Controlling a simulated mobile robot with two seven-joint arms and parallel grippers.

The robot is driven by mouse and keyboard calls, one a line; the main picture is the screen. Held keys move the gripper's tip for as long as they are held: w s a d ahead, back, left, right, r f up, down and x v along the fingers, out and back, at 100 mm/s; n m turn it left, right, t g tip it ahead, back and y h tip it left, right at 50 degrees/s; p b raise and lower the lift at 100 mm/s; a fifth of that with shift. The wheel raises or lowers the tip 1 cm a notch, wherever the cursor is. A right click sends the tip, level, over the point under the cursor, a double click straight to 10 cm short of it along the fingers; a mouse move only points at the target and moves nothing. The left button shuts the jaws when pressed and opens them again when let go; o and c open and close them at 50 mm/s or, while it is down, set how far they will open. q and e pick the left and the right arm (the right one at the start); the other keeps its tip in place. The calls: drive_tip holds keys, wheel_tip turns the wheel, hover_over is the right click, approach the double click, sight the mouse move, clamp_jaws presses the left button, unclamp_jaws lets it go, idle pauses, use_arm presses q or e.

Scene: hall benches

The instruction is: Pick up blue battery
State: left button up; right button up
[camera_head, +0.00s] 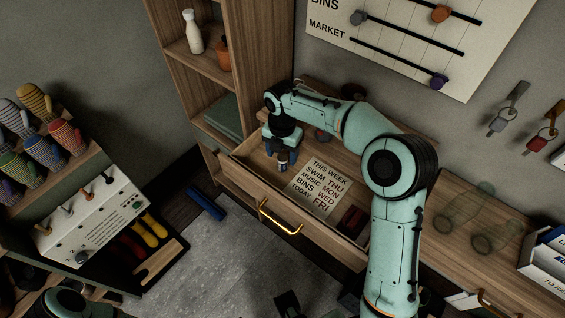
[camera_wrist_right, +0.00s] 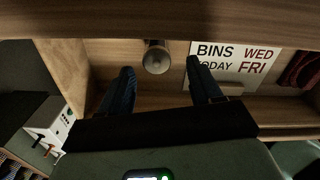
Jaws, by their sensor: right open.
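A small upright cylinder (camera_head: 283,158), which looks like the battery, stands in the open drawer under my right gripper. In the right wrist view the cylinder (camera_wrist_right: 156,58) shows a round grey end, just past the fingertips and between their lines; its blue colour is hard to make out. My right gripper (camera_head: 283,149) reaches down into the drawer's left part, open, with its two dark blue fingers (camera_wrist_right: 160,68) apart and nothing held. I cannot tell whether the fingers touch the cylinder. My left gripper does not show; a teal part of mine is at the lower left.
The open drawer (camera_head: 240,183) has raised walls and holds a printed card (camera_head: 317,188) and a dark red item (camera_head: 352,220). A shelf unit (camera_head: 253,55) stands close behind left. A blue bar (camera_head: 206,203) lies on the floor. A switch box (camera_head: 90,224) is at left.

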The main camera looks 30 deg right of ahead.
sight(282, 157)
drive_tip(key=f, duration=0.5)
drive_tip(key=shift+w+d+f+b, duration=0.15)
drive_tip(key=shift+w+f+b, duration=0.1)
drive_tip(key=shift+f+b, duration=0.05)
drive_tip(key=shift+c, duration=0.3)
clamp_jaws()
